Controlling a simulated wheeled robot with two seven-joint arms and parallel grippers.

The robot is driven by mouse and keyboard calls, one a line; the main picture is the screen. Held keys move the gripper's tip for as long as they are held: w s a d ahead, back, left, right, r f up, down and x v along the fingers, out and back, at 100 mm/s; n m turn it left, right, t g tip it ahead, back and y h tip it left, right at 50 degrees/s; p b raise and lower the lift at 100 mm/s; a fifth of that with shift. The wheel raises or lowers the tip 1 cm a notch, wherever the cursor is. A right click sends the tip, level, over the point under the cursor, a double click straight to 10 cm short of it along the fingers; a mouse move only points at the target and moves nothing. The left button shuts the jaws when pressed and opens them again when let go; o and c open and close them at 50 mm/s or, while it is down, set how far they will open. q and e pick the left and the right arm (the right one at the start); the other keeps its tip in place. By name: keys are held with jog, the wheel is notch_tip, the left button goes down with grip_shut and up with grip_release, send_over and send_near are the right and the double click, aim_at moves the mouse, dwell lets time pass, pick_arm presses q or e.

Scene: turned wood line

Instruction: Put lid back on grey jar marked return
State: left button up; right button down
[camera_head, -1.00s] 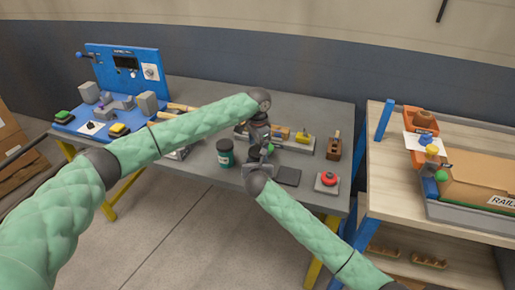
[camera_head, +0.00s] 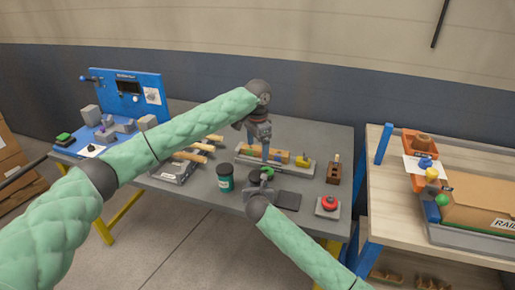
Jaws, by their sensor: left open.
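A dark jar with a teal band (camera_head: 225,178) stands upright on the grey table near its front edge, with a dark top. I cannot read any marking on it. A second dark round thing (camera_head: 254,175) sits just right of it, partly hidden by my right gripper; I cannot tell whether it is a lid or another jar. My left gripper (camera_head: 265,157) points down above and behind that dark thing, open, with nothing visible in it. My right gripper (camera_head: 266,180) is low over the table beside the dark thing; its fingers are too small and covered to read.
A grey tray (camera_head: 305,168) with wooden and yellow pieces lies behind the grippers. A dark flat pad (camera_head: 288,200), a red button (camera_head: 327,205) and a brown block (camera_head: 333,173) are to the right. A blue panel station (camera_head: 128,95) stands at left.

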jog(key=shift+c, duration=2.3)
grip_release()
jog(key=b+v, duration=0.2)
jog(key=v, duration=0.4)
jog(key=shift+s, duration=0.3)
jog(key=shift+s+r, duration=0.3)
jog(key=shift+s, duration=0.25)
jog(key=shift+f, duration=0.1)
